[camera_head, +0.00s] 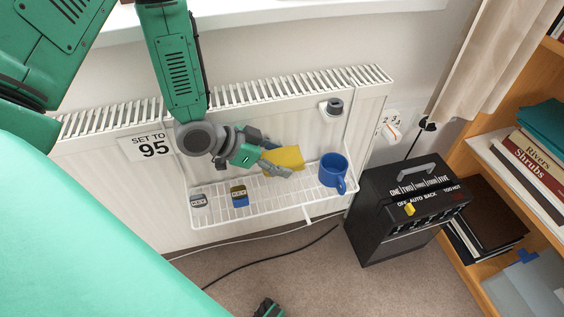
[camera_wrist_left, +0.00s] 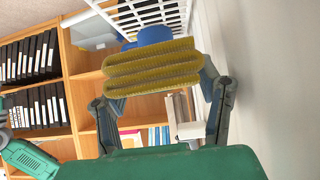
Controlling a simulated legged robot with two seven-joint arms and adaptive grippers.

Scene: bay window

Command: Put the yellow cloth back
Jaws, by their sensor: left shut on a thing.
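The yellow cloth (camera_head: 285,157) is folded in layers, which show in the wrist view (camera_wrist_left: 152,70). My left gripper (camera_head: 272,158) is shut on it, with one finger on each side of the cloth in the wrist view. In the head view the cloth appears over the back of the white wire rack (camera_head: 262,208), left of the blue mug (camera_head: 330,178). I cannot tell whether it touches the rack. A small green and black part at the bottom edge, probably my right gripper (camera_head: 268,308), is mostly cut off.
A small grey block (camera_head: 199,202) and a blue-and-yellow block (camera_head: 239,196) stand on the rack's left part. The white radiator (camera_head: 110,185) is behind the rack. A black box with a handle (camera_head: 400,220) stands right, before a wooden bookshelf (camera_head: 467,168). Cables lie on the carpet.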

